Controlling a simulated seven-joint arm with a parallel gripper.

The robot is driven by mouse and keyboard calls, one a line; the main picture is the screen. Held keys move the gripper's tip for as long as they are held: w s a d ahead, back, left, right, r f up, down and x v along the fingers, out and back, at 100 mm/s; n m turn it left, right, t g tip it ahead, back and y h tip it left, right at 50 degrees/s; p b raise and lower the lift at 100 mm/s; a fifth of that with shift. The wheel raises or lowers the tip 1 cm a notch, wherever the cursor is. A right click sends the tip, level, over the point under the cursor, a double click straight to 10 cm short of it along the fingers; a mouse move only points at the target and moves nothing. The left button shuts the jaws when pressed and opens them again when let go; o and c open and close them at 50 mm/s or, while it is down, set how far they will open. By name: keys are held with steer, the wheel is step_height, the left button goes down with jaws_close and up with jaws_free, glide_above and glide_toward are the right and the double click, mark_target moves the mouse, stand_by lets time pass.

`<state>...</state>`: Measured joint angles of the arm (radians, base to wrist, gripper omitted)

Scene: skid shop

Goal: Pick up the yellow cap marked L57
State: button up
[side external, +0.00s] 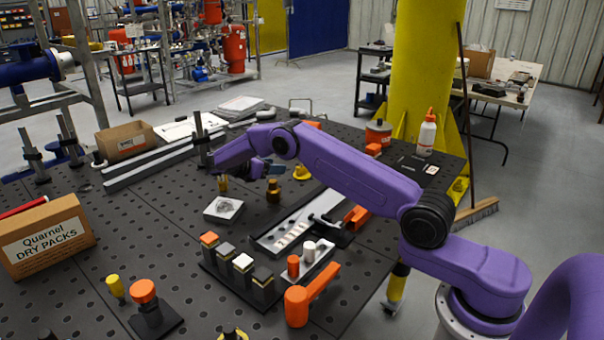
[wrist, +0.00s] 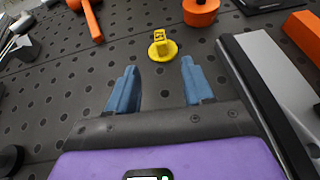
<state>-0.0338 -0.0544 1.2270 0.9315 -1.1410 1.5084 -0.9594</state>
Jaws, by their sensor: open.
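A yellow piece (wrist: 162,46) with a round flanged base and an upright block stands on the dark perforated table in the wrist view. Dark marking shows on its block but is too small to read as L57. It lies beyond my gripper (wrist: 159,76), roughly in line with the gap between the blue fingers. My gripper is open, with nothing between the fingers. In the side view my gripper (side external: 265,170) is partly hidden by my arm, above the table. A small yellow piece (side external: 302,173) stands just right of it there, probably the same one.
In the wrist view, a grey rail (wrist: 262,90) runs along the right, an orange round piece (wrist: 201,12) lies beyond and an orange hammer-shaped piece (wrist: 91,20) is upper left. Other yellow-topped pieces (side external: 115,287) stand in the side view. A brass piece (side external: 273,190) stands below my gripper.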

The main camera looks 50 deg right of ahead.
steer(key=x, duration=1.5)
steer(key=shift+a+f, duration=0.1)
jaws_close()
